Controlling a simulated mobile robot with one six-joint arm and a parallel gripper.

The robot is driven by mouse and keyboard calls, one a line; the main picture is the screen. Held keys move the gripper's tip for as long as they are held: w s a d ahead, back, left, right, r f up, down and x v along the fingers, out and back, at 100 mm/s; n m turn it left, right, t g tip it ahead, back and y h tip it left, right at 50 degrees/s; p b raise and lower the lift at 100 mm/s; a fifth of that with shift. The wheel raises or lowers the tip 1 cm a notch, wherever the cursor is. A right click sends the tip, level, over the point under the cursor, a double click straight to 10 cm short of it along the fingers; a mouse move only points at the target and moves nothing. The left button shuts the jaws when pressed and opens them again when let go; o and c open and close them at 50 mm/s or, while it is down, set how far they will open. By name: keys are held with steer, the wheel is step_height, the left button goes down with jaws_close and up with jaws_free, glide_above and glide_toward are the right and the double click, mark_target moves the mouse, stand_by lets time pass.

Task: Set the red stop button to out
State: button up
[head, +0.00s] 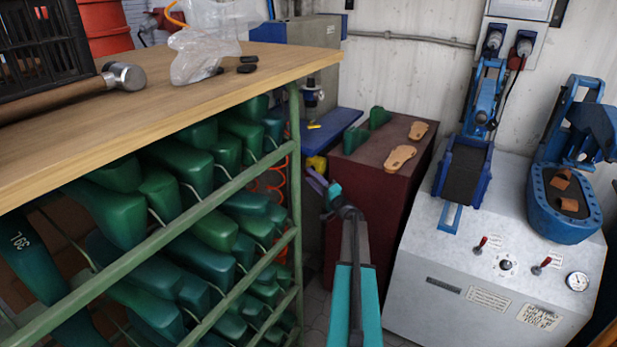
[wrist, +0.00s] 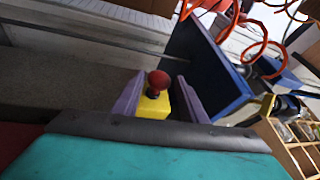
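The red stop button (wrist: 158,80) is a round red knob on a dark collar, on a yellow housing (wrist: 155,105) in the wrist view. In the head view the yellow housing (head: 316,163) shows beside the bench's far corner, and no red knob can be made out there. I cannot tell whether the button is in or out. My gripper (head: 321,181) has purple fingers and is open. In the wrist view the fingers (wrist: 160,76) stand apart, one on each side of the button and housing as seen. Contact cannot be told.
A wooden bench (head: 210,95) over a green rack of shoe lasts (head: 190,165) fills the left. A dark red cabinet (head: 370,180) with sandal soles stands just beyond my gripper. A grey machine (head: 440,290) is at right. Orange coiled hose (wrist: 262,50) hangs near the button.

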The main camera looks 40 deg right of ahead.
steer(key=b+v, duration=0.1)
steer(key=v, duration=0.9)
steer(key=shift+s, duration=0.35)
steer(key=shift+s+f, duration=0.1)
steer(key=shift+f, duration=0.05)
